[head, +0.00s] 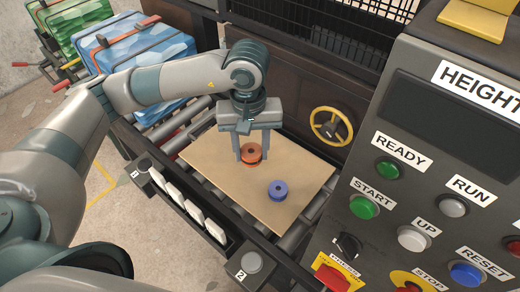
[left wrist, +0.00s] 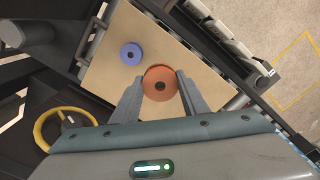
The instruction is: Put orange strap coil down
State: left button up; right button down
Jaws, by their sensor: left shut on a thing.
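The orange strap coil (head: 251,153) is a small round disc with a dark centre hole. My left gripper (head: 252,158) points down over the tan board (head: 215,159) and is shut on the coil, with one finger on each side of it. The coil also shows between the fingers in the left wrist view (left wrist: 159,83). It is at or just above the board; I cannot tell whether it touches. A blue coil (head: 278,190) lies flat on the board, to the right and nearer in the head view. My right gripper is not in view.
The board rests on a roller conveyor (head: 200,130). A control panel (head: 430,190) with buttons stands at the right. A yellow handwheel (head: 331,125) is behind the board. Strapped blue (head: 140,60) and green bundles stand at the back left. Bare board lies left of the coils.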

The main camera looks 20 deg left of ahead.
pick_arm(q)
jog(key=m, duration=0.1)
jog(key=s+a+r+m, duration=0.1)
jog(key=m, duration=0.1)
jog(key=s+a+m, duration=0.1)
jog(key=m, duration=0.1)
jog(key=shift+r, duration=0.15)
jog(key=shift+d, duration=0.1)
dwell(0.3)
